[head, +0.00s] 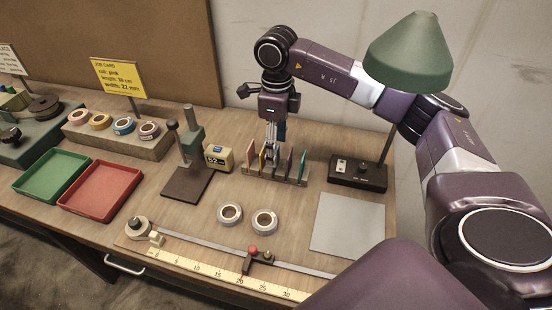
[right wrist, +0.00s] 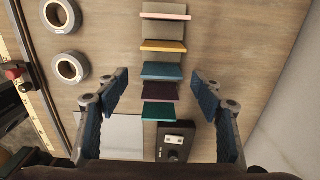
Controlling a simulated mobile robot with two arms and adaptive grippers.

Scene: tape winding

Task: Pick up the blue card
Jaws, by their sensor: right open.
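The blue card (right wrist: 162,71) stands on edge in the middle of a row of cards in the right wrist view, between a yellow and a dark purple card. In the head view my right gripper (head: 274,140) points down over the card rack (head: 268,176) and hides most of the blue card. The right wrist view shows this gripper (right wrist: 160,92) open and empty, its fingers apart on either side of the row. Nothing is between the pads at their level. My left gripper is not in view.
Neighbouring cards are close: pink (right wrist: 166,16), yellow (right wrist: 163,46), purple (right wrist: 160,91) and green (right wrist: 159,111). Two white tape rolls (head: 230,214) lie in front. A grey sheet (head: 348,224) lies front right.

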